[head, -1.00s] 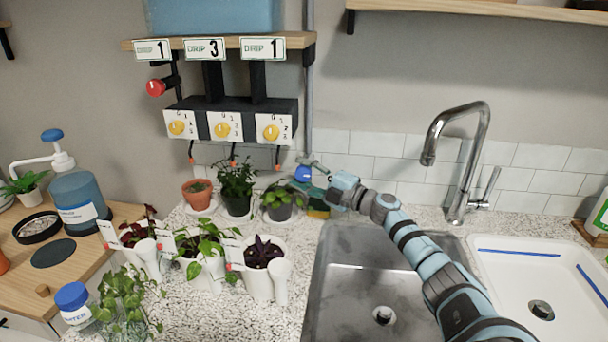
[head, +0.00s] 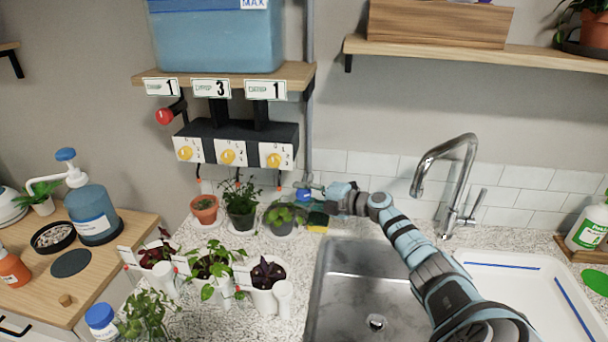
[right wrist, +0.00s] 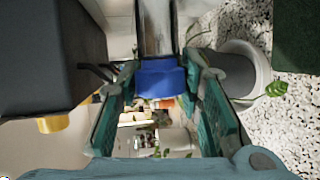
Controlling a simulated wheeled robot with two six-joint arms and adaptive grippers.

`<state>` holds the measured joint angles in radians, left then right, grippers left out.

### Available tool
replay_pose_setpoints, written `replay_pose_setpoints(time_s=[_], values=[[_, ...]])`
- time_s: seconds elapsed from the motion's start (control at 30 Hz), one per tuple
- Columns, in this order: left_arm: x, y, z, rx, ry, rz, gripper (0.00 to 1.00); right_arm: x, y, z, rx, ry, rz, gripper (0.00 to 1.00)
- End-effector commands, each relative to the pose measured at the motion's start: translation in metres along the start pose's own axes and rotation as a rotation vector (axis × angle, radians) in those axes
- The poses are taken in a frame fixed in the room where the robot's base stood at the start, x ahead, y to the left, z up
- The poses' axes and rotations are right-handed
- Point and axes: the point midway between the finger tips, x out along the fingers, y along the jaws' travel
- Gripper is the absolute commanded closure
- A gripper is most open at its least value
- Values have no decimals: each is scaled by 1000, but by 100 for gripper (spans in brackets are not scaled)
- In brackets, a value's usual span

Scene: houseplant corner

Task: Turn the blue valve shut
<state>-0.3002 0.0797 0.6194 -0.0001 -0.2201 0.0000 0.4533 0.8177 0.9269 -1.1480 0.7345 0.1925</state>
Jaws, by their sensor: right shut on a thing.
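The blue valve handle (head: 303,194) sits low by the grey pipe on the back wall, just above the counter. My right gripper (head: 314,192) reaches it from the right. In the right wrist view the valve's blue handle (right wrist: 160,78) lies between the two green finger pads of my right gripper (right wrist: 162,88), which is shut on it. The fingers partly hide the handle in the head view, and I cannot tell its exact turn. My left gripper is not in view.
A potted plant (head: 280,218) and a yellow-green sponge (head: 318,220) stand close below the gripper. Three yellow dials (head: 227,156) hang left under the shelf with the water tank (head: 215,40). The sink (head: 350,290) and tap (head: 450,180) are right.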

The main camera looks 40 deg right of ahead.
Motion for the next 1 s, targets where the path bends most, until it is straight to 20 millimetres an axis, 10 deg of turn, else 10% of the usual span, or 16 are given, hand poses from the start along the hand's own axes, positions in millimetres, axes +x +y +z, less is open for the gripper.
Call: replay_pose_setpoints(time_s=[0.1, 0.4, 1.0], values=[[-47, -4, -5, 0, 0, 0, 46, -3, 12, -2, -37, -3, -103, 94], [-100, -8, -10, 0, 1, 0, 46, -1, 7, -2, -149, -21, -363, 94], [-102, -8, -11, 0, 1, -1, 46, 2, 0, -2, -358, -60, -846, 94]])
